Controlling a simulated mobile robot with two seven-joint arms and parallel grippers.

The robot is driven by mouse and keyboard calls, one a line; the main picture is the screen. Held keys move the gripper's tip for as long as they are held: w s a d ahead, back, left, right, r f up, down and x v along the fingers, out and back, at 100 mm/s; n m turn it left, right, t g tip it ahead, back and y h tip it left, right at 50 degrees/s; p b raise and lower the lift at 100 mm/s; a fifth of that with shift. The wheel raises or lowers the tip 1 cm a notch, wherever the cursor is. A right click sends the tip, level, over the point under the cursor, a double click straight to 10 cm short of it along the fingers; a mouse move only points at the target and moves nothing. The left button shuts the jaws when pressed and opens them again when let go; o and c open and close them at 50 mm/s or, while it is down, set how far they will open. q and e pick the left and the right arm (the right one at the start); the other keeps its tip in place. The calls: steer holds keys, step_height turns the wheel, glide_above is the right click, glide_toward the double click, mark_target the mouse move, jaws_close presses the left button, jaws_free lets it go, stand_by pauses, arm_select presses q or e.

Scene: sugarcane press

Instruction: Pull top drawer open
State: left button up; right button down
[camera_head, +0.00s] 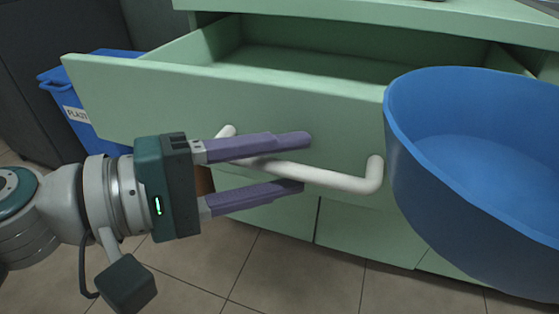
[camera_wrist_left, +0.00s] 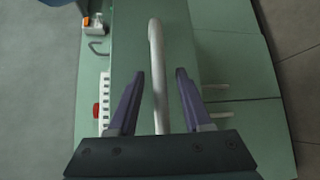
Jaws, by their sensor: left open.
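The top drawer (camera_head: 300,117) is a pale green drawer that stands pulled out from the cabinet, its inside showing empty where visible. Its white bar handle (camera_head: 335,178) runs across the front. My left gripper (camera_head: 306,163) is open, with its two purple fingers above and below the handle's left part. In the left wrist view the handle (camera_wrist_left: 158,80) passes between the open fingers (camera_wrist_left: 157,75), with gaps on both sides. My right gripper is in neither view.
A large blue tub (camera_head: 480,160) covers the drawer's right end in the head view. A blue bin (camera_head: 85,125) with a label stands behind the drawer at left. Closed green cabinet doors (camera_head: 365,232) lie below. The tiled floor (camera_head: 270,270) in front is clear.

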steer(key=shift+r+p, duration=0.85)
steer(key=shift+p, duration=0.05)
arm_select(q)
steer(key=v, duration=1.2)
